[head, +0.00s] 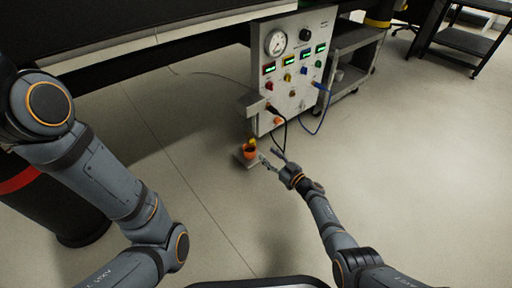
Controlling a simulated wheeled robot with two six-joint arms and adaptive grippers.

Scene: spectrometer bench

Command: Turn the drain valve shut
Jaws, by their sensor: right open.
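A small yellow part (253,141), which looks like the drain valve's handle, sits low at the left side of the grey instrument panel (259,85). It is too small to tell how far it is turned. An orange cup (249,153) stands just below it on a small grey platform (240,160). My right gripper (271,158) is open and empty, to the right of the cup and a little lower in the picture than the yellow part, apart from it. My left arm shows at the left, but its gripper is out of view.
The panel carries a round gauge (276,43), lit green displays and coloured knobs. A black cable and a blue cable (327,108) hang from its front. A grey cart (350,55) stands behind it at the right. The floor (420,150) at the right is clear.

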